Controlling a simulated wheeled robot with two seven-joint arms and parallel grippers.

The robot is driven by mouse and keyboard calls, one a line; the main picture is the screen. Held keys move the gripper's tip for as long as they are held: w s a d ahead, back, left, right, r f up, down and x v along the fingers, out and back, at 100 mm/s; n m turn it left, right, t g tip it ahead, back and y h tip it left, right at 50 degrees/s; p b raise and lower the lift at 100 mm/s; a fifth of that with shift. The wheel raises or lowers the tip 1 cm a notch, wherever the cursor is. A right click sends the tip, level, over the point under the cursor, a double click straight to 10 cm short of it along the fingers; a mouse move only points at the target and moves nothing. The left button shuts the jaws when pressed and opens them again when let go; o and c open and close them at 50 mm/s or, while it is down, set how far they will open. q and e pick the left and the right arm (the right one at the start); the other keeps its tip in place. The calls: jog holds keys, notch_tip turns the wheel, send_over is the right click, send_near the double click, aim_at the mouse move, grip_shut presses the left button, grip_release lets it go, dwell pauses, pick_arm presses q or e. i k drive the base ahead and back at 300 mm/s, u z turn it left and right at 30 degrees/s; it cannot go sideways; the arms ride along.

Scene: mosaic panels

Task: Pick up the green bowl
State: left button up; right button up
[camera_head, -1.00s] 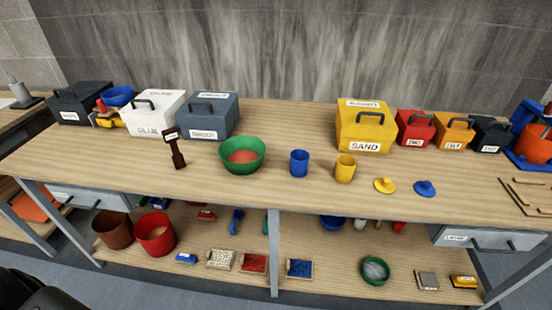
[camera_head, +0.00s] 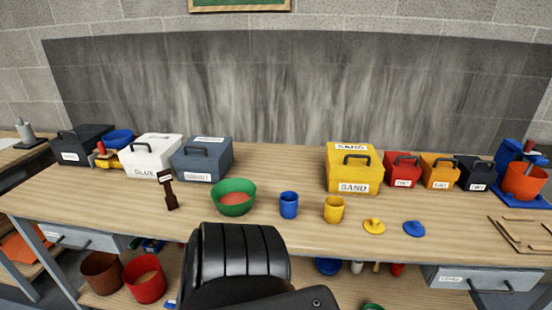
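The green bowl (camera_head: 233,208) stands upright on the wooden bench (camera_head: 120,205), left of the middle, in the head view. Reddish-orange material shows inside it. A black, ribbed part of my arm rises from the bottom edge in front of the bowl and the bench's front edge. The bowl is still fully visible just above it. No gripper fingers can be made out, and nothing is seen touching the bowl.
A blue cup (camera_head: 289,204) and a yellow cup (camera_head: 334,209) stand right of the bowl. A dark small sign (camera_head: 169,190) stands left. Behind are a blue-grey box (camera_head: 203,160), a white box (camera_head: 150,155) and a yellow sand box (camera_head: 353,170). Bench room lies between the back boxes.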

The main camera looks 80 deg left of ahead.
aim_at(233, 198)
jog(key=i, duration=1.65)
jog(key=u, duration=2.2)
